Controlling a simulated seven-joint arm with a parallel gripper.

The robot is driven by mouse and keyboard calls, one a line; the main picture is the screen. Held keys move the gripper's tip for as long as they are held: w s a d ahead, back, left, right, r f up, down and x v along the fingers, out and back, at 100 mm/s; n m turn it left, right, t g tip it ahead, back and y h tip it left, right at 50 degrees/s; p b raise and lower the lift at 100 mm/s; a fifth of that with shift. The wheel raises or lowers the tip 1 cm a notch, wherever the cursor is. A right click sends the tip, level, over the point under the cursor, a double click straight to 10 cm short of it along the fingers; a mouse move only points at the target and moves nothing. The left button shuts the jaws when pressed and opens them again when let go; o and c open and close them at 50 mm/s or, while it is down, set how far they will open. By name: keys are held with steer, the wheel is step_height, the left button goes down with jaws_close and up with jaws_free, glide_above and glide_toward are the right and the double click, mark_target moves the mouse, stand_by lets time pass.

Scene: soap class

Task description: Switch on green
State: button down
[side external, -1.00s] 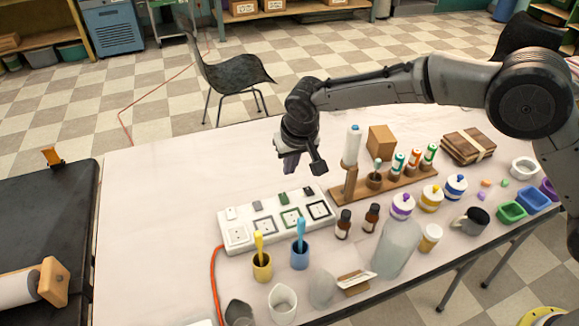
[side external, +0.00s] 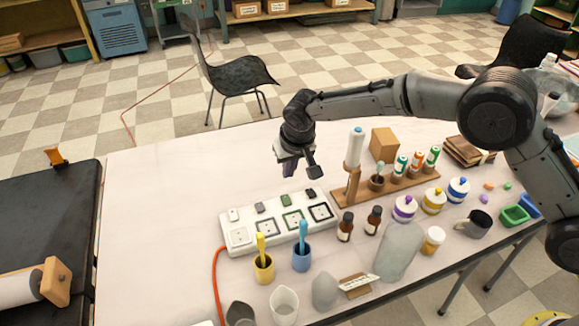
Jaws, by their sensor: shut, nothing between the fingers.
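A white power strip (side external: 247,247) lies on the table with a row of sockets, each with a small rocker switch behind it. The green switch (side external: 286,200) is third from the left, behind a green-framed socket (side external: 292,219). A white switch (side external: 234,214), a dark grey switch (side external: 260,206) and a black switch (side external: 310,194) share the row. Whether each switch is on or off is too small to tell. My gripper (side external: 299,170) is shut and empty, pointing down above and behind the green and black switches, apart from the strip.
Yellow (side external: 263,268) and blue (side external: 301,260) cups with brushes stand in front of the strip. Brown bottles (side external: 345,228) and a wooden rack (side external: 345,198) stand to its right. An orange cord (side external: 215,280) leaves its left end. The table's left side is clear.

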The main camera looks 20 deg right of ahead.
mark_target(285, 195)
steer(key=x, duration=1)
steer(key=shift+s, duration=0.4)
steer(key=shift+f, duration=0.1)
steer(key=shift+w+f, duration=0.1)
steer(key=shift+f, duration=0.15)
steer(key=shift+s+r, duration=0.1)
steer(key=shift+s, duration=0.75)
